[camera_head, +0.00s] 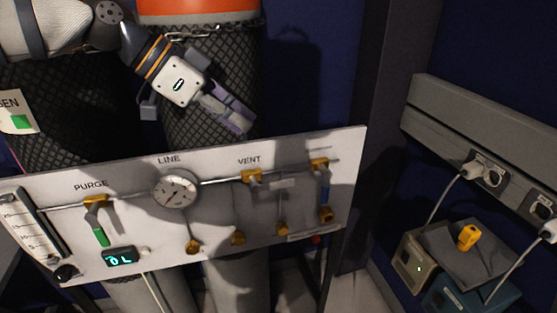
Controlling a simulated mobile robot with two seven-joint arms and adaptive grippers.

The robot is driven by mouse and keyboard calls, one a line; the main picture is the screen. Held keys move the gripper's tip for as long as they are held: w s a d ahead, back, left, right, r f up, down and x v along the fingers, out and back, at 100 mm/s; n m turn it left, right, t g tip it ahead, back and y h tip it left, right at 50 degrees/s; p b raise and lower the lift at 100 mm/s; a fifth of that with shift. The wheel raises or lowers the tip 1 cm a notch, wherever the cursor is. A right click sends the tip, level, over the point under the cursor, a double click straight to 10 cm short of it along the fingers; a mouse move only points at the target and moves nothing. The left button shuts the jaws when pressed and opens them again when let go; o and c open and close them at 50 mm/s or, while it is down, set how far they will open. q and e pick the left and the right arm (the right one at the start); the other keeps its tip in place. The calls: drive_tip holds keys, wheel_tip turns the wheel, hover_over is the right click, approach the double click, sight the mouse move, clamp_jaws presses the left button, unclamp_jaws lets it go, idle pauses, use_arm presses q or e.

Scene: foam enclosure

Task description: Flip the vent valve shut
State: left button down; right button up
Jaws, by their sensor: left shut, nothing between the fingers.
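The vent valve (251,176) is a small yellow fitting on the thin pipe of the white panel, under the VENT label. A pale grey piece (282,183) shows just right of it; I cannot tell whether this is its lever. My left gripper (242,122) comes in from the upper left with its fingers shut and empty. It appears above the VENT label and the panel's top edge in the picture, apart from the valve. My right gripper is not in view.
Boxes (412,265) and plugged cables are at right.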

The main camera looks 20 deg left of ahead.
use_arm(q)
drive_tip(key=shift+s+r, duration=0.1)
drive_tip(key=shift+s, duration=0.05)
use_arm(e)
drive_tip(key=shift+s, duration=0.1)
use_arm(q)
drive_tip(key=b, duration=0.2)
hover_over(279, 182)
wheel_tip(279, 182, down, 8)
drive_tip(key=shift+s+a+r, duration=0.1)
drive_tip(key=shift+s+r, duration=0.05)
drive_tip(key=shift+r, duration=0.1)
wheel_tip(279, 182, down, 2)
drive_tip(key=shift+f, duration=0.85)
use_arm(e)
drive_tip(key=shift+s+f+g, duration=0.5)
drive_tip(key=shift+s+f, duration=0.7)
use_arm(q)
drive_tip(key=shift+w, duration=0.2)
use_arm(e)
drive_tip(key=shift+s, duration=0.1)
